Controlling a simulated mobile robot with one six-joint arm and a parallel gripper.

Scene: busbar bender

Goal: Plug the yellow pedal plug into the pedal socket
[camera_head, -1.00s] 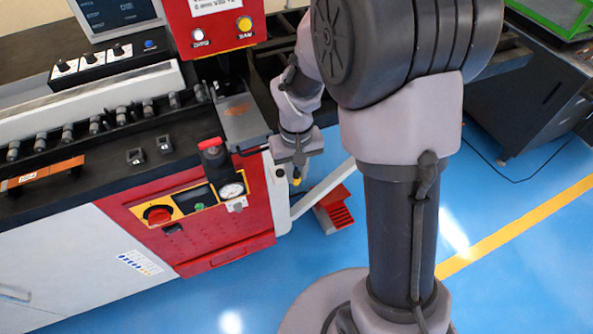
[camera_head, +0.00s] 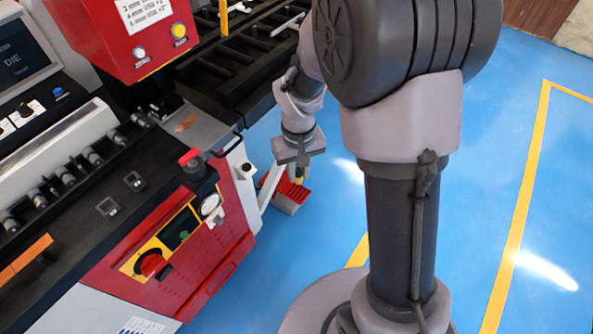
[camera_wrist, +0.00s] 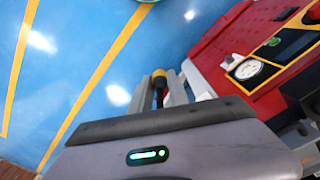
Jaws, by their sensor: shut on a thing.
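My gripper (camera_head: 301,180) points down in the head view, just right of the red machine's front corner, apart from it. It is shut on the yellow pedal plug (camera_head: 298,187), a small yellow piece between the fingers. In the wrist view the gripper (camera_wrist: 160,86) shows two grey fingers, with the plug's yellow and black end (camera_wrist: 158,77) between them. The bending machine (camera_head: 190,245) is on the left. I cannot make out the pedal socket for certain; a small dark spot shows on the white plate (camera_head: 246,167) at the machine's corner.
A red foot pedal (camera_head: 292,196) lies on the blue floor behind and below the gripper. A white sloping bar (camera_head: 270,186) stands between machine and gripper. A dark slotted bench (camera_head: 245,62) is behind. The floor at right is clear, with yellow lines.

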